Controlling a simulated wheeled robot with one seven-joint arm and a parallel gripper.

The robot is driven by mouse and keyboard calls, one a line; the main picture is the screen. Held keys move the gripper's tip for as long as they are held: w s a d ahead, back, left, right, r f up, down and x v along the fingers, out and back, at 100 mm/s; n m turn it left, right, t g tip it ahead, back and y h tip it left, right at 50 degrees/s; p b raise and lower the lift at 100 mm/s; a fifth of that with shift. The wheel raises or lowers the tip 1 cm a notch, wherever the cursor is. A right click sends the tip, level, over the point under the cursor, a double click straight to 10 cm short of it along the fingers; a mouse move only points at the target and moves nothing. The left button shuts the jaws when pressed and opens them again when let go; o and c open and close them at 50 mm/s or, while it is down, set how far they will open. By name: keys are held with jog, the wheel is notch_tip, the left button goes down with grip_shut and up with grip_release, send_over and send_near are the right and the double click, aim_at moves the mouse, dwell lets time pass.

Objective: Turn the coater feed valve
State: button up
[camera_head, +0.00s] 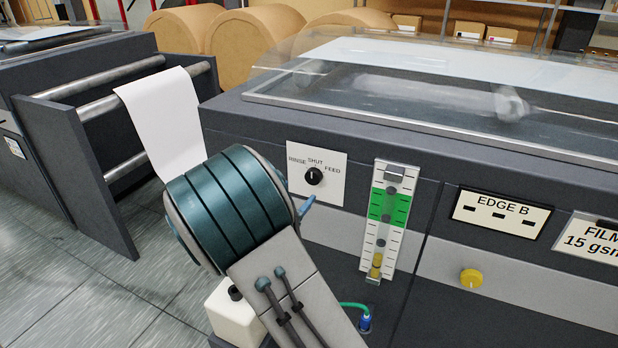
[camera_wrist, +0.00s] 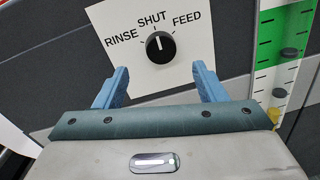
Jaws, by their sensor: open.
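The coater feed valve is a round black knob (camera_head: 314,176) on a white plate marked RINSE, SHUT and FEED, on the machine's dark front. In the wrist view the knob (camera_wrist: 160,47) shows a white pointer line toward SHUT. My gripper (camera_wrist: 160,76) is open and empty, its two blue fingers spread left and right below the knob in that view. They appear apart from the knob. In the head view my gripper (camera_head: 308,203) is mostly hidden behind my own teal wrist, with one blue finger showing just below the plate.
A gauge strip (camera_head: 390,215) with green and white bands and sliders stands right of the plate. Farther right are an EDGE B panel (camera_head: 502,211) and a yellow knob (camera_head: 471,278). A white paper web (camera_head: 163,125) hangs over rollers at left. A green hose (camera_head: 355,306) is below.

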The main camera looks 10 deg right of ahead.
aim_at(311, 178)
jog(key=p+x, duration=0.1)
jog(key=x, duration=0.7)
jog(key=c, duration=1)
